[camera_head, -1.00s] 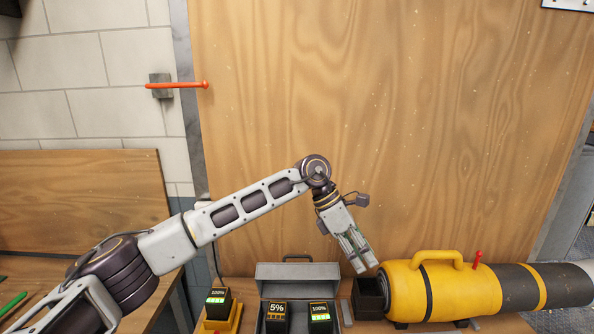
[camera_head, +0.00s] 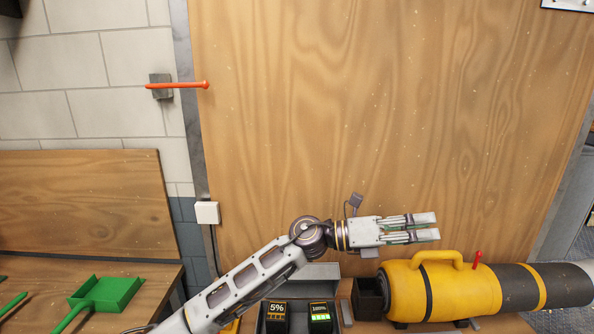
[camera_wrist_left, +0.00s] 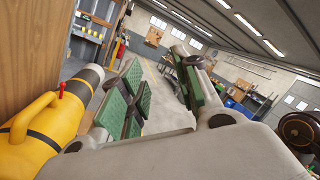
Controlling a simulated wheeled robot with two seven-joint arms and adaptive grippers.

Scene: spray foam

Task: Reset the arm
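My left arm comes in from the lower left of the head view, and its gripper (camera_head: 412,229) points to the right, above the yellow machine. The fingers lie side by side with a gap between them. In the left wrist view the green finger pads of the left gripper (camera_wrist_left: 160,95) stand apart with nothing between them. My right gripper is in neither view.
A yellow and black machine (camera_head: 402,293) with a handle lies at the lower right. A grey case (camera_head: 320,271) holds batteries marked 5% (camera_head: 277,309) and 100% (camera_head: 320,309). A green dustpan (camera_head: 108,292) lies on the left table. An orange lever (camera_head: 178,85) sticks out from the wall.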

